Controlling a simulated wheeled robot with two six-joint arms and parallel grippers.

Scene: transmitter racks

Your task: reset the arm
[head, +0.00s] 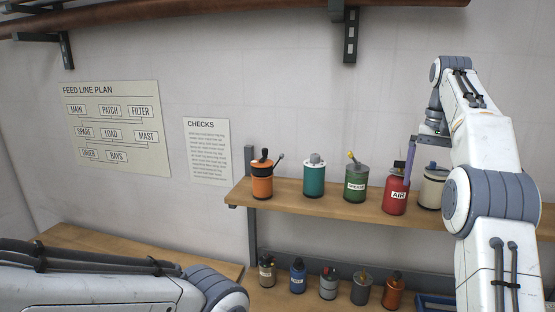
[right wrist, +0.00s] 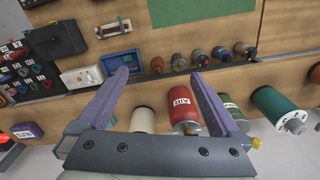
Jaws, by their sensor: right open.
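My right arm rises on the right of the head view and bends over the upper shelf. Its gripper (head: 411,158) is at the shelf by the red AIR canister (head: 395,194) and a cream canister (head: 433,188). In the right wrist view the gripper (right wrist: 160,78) has its two purple fingers spread wide, with nothing clamped. The red canister (right wrist: 182,108) and the cream one (right wrist: 143,120) show between the fingers in that view; I cannot tell how deep they lie. My left arm crosses the bottom left of the head view; its gripper is out of view.
The wooden upper shelf (head: 330,212) also holds orange (head: 262,181), teal (head: 314,179) and green (head: 355,186) canisters. Several small canisters stand on the lower surface, near a blue tray (right wrist: 120,62). A pipe (head: 230,8) runs above. The wall left of the shelf carries only posters.

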